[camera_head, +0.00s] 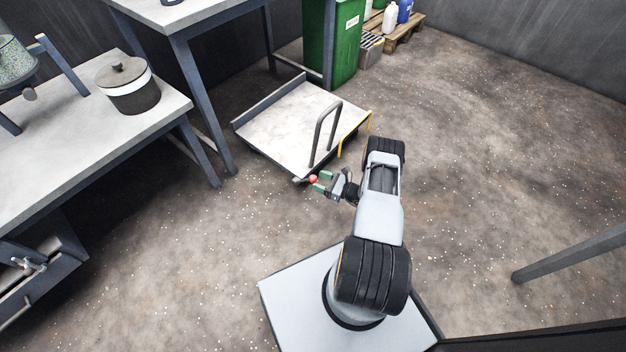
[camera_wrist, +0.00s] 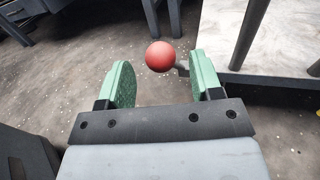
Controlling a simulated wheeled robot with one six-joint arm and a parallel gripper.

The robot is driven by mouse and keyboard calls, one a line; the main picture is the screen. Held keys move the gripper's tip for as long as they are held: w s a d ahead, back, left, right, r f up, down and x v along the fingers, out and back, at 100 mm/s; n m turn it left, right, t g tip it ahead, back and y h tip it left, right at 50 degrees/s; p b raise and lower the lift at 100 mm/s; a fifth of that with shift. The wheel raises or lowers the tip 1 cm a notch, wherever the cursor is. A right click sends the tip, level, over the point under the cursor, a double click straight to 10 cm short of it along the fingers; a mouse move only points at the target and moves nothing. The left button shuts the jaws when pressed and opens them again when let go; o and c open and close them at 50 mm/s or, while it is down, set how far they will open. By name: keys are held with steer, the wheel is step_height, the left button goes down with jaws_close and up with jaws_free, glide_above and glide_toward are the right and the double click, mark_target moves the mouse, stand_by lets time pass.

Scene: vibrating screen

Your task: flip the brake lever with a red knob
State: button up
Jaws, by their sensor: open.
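The red knob (camera_head: 313,179) of the brake lever sits at the near corner of a low flat cart (camera_head: 300,125). In the wrist view the red knob (camera_wrist: 160,56) shows ahead of and between the two green fingers, nearer the right one. A short dark lever arm (camera_wrist: 182,70) runs from the knob to the right, partly hidden by the right finger. My gripper (camera_head: 322,182) is open and empty, with its fingertips close to the knob; it also shows in the wrist view (camera_wrist: 162,75). I cannot tell whether a finger touches the knob.
The cart has a grey upright handle (camera_head: 325,132) close to my gripper and a yellow bar (camera_head: 355,135) at its right edge. A workbench (camera_head: 60,145) with a lidded pot (camera_head: 128,86) stands at left. A green bin (camera_head: 333,40) stands behind.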

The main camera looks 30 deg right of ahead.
mark_target(313, 178)
steer(key=shift+x, duration=1.75)
steer(key=shift+c, duration=0.3)
jaws_close()
